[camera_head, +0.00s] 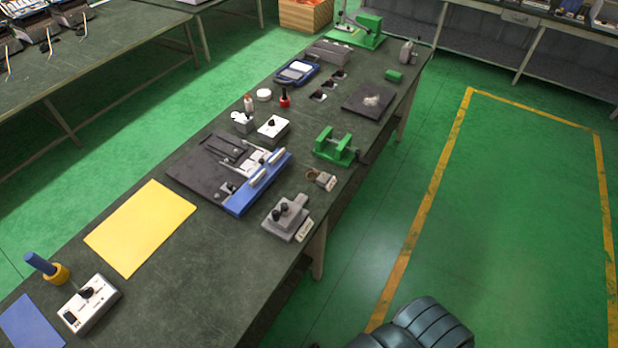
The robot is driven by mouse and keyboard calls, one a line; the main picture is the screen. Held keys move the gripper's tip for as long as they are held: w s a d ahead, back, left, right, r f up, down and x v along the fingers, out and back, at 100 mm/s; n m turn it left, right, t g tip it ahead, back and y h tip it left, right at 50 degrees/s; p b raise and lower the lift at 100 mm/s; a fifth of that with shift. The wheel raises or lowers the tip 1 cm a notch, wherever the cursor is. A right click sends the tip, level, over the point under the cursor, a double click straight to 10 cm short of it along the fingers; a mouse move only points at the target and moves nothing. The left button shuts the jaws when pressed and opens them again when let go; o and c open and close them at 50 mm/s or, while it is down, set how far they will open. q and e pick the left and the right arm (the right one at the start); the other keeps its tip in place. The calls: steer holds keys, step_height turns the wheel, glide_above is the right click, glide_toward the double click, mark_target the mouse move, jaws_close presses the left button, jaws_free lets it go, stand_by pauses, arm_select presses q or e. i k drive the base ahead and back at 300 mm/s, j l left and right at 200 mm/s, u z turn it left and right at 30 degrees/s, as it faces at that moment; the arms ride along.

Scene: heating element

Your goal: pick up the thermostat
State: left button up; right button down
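No object is clearly marked as the thermostat. A small grey-and-brown part with a pale label (321,180) lies near the right edge of the long dark workbench (215,250), and it may be the thermostat, but it is too small to tell. A white box with a black knob (272,128) sits farther back. Another white box with a black knob (90,303) stands at the near left. Neither gripper shows. A dark ribbed rounded shape at the bottom edge, over the floor, looks like part of my own body.
A black mat with a blue fixture (258,182) fills the bench's middle. A grey block device (287,217) and green clamp (337,147) stand near its right edge. A yellow sheet (140,228) lies nearer. Green floor (480,230) right of the bench is clear.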

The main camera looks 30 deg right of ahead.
mark_target(324, 180)
steer(key=i+l+u, duration=0.15)
steer(key=l+u, duration=0.6)
steer(key=l, duration=0.25)
